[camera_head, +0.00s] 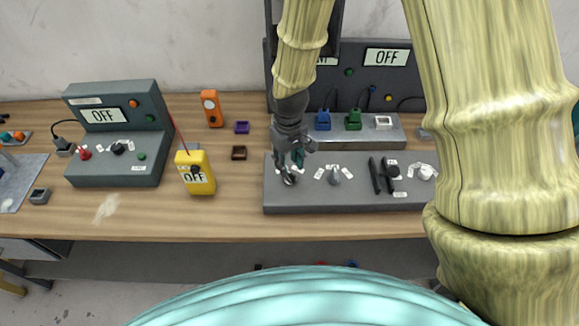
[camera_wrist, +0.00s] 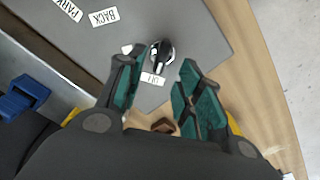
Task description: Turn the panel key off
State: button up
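The panel key (camera_wrist: 162,53) is a small dark and silver turning piece at one end of the grey panel (camera_wrist: 190,30). A white label (camera_wrist: 153,79), small and hard to read, lies beside it. In the head view the panel key (camera_head: 289,178) is at the panel's left end, partly hidden by my gripper (camera_head: 296,158). In the wrist view my gripper (camera_wrist: 160,68) is open, with its green-padded fingers apart on either side of the key. I cannot tell whether either finger touches it. Part of another label shows behind the left finger.
Right of the key on the same panel stand a grey knob (camera_head: 334,176), black levers (camera_head: 383,176) and a white knob (camera_head: 425,173). Behind is a box with coloured plugs (camera_head: 353,120) and an OFF display (camera_head: 386,57).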

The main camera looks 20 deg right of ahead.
aim_at(290, 172)
notch_tip(290, 172, up, 9)
jog(key=shift+f, duration=0.2)
dwell(0.3)
jog(key=shift+d, duration=0.1)
dwell(0.3)
